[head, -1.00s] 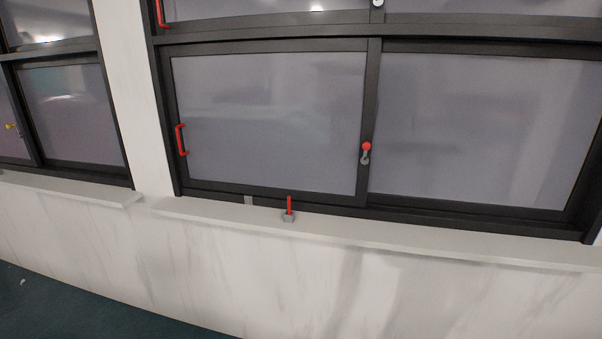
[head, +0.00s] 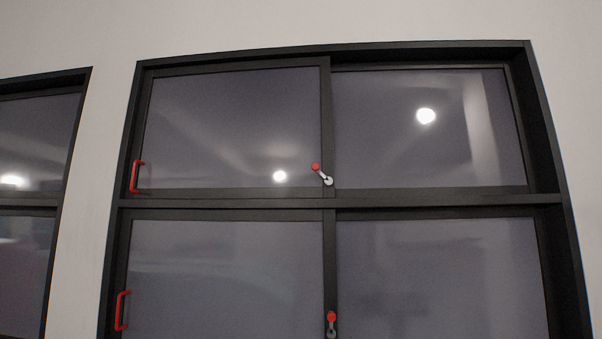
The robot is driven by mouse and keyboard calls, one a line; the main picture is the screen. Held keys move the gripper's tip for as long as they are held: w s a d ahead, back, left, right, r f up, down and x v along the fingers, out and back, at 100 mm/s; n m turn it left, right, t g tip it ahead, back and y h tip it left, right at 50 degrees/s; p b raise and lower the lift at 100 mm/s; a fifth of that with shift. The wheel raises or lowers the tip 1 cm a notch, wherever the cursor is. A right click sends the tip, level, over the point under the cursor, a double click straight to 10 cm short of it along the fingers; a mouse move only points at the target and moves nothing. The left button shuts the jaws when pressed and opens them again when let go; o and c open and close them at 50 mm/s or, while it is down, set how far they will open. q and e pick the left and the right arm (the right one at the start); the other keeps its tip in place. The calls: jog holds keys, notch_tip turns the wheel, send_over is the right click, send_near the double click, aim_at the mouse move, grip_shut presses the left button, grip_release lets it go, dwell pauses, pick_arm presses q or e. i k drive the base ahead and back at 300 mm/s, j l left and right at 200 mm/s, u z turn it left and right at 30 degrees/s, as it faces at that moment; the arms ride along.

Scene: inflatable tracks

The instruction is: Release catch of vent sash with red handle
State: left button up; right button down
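The window has a dark frame with an upper and a lower row of panes. The upper left sash (head: 235,130) carries a red handle (head: 135,176) at its lower left. A catch (head: 322,175) with a red knob and pale lever sits at its lower right, tilted up to the left. The lower left sash (head: 225,270) has a red handle (head: 121,310) on its left side. Its catch (head: 331,324) has a red knob pointing up and sits on the middle upright. Neither of my grippers is in view.
Another dark-framed window (head: 45,190) stands at the left, apart from this one. A pale wall (head: 300,25) surrounds both. A dark crossbar (head: 330,201) divides the upper and lower panes. The sill is out of view.

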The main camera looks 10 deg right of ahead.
aim_at(329, 181)
jog(key=i+l+u, duration=0.1)
jog(key=l+u, duration=1.3)
jog(key=j, duration=0.1)
